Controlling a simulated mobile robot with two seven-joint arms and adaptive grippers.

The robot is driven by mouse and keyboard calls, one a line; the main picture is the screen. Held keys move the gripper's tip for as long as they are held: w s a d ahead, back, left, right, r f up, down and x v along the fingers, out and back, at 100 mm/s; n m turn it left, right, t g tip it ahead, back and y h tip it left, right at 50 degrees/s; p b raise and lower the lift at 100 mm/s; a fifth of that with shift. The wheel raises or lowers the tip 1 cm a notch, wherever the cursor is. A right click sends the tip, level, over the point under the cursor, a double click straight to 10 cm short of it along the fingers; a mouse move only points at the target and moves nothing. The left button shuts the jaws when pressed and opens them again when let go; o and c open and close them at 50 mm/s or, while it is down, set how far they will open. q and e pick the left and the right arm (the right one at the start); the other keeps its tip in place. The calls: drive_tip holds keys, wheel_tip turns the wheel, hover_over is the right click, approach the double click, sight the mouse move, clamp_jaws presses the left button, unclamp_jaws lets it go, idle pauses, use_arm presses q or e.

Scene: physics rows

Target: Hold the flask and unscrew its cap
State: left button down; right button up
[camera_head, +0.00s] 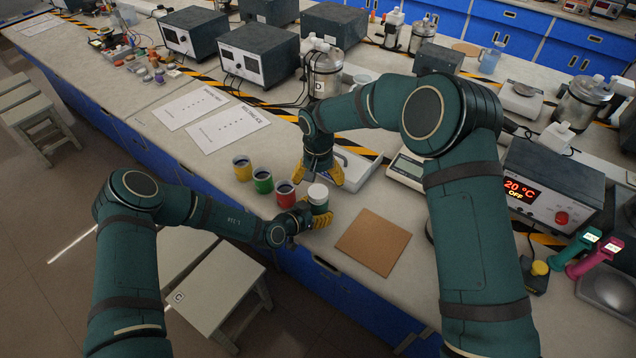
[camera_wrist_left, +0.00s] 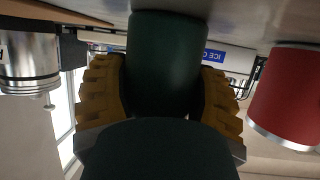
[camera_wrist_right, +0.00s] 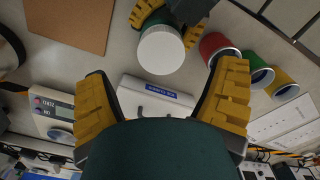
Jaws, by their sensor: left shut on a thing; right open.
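The flask is dark green and stands upright near the table's front edge, its white cap (camera_head: 318,192) on top. My left gripper (camera_head: 312,217) is shut around the flask's body from the front left. In the left wrist view the green flask (camera_wrist_left: 167,55) sits between the yellow fingers. My right gripper (camera_head: 322,174) is open and empty, pointing down just behind the flask. In the right wrist view the round white cap (camera_wrist_right: 161,53) lies beyond the open fingertips, apart from them. The flask's lower body is partly hidden by the left fingers.
Red (camera_head: 285,193), green (camera_head: 263,181) and yellow (camera_head: 241,168) cups stand in a row to the left of the flask. A bare brown mat (camera_head: 373,242) lies to the right. A white labelled tray (camera_wrist_right: 155,98) and a scale (camera_head: 406,169) are behind.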

sight(318, 191)
wheel_tip(318, 191, up, 2)
drive_tip(key=shift+a+r+m, duration=0.1)
drive_tip(key=shift+r+m, duration=0.1)
drive_tip(key=shift+m, duration=0.8)
drive_tip(key=shift+f, duration=3.9)
drive_tip(key=c, duration=1.3)
drive_tip(key=shift+n, duration=1.4)
drive_tip(key=o, duration=1.3)
